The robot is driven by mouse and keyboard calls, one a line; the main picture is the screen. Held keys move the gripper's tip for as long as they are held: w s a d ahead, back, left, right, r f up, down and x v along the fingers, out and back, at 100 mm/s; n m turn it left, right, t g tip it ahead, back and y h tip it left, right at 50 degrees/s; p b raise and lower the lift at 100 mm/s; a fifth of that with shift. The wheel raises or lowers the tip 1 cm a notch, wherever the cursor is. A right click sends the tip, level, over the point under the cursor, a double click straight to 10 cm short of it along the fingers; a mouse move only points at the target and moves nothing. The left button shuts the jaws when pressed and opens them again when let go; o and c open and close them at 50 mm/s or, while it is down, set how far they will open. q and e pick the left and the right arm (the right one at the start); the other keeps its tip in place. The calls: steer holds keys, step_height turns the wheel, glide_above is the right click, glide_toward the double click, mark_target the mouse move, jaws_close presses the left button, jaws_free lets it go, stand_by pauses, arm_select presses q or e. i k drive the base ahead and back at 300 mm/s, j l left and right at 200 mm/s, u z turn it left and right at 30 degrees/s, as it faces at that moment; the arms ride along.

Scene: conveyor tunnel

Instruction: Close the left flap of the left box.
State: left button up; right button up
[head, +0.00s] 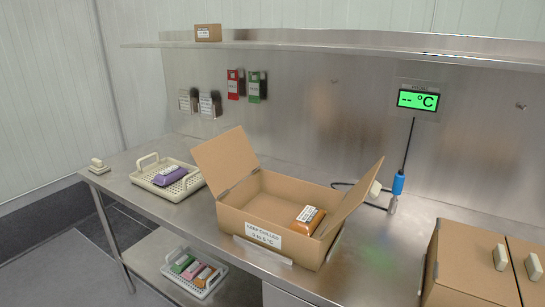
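The left box (236,217) is an open cardboard box in the middle of the steel table, with a "keep chilled" label on its front. Its left flap (226,163) stands up and leans outward to the left. Its right flap (350,198) also stands up, leaning outward to the right, with a pale knob (375,188) at its outer side. An orange-brown package with a white label (308,220) lies inside at the right; the rest of the visible box floor is bare. Neither of my grippers is in view.
A closed cardboard box (468,262) with pale knobs stands at the right edge. A tray (148,180) holding a purple package is left of the left box. A blue-handled probe (398,184) hangs behind the right flap. A shelf (330,42) runs above.

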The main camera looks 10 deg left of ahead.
mark_target(224, 160)
steer(key=j+z, duration=0.65)
steer(key=j, duration=0.2)
steer(key=j+z, duration=0.15)
steer(key=j, duration=0.5)
steer(key=k+j+z, duration=0.15)
steer(key=j, duration=0.45)
steer(key=j+z, duration=0.1)
steer(key=j, duration=0.5)
steer(key=k, duration=0.05)
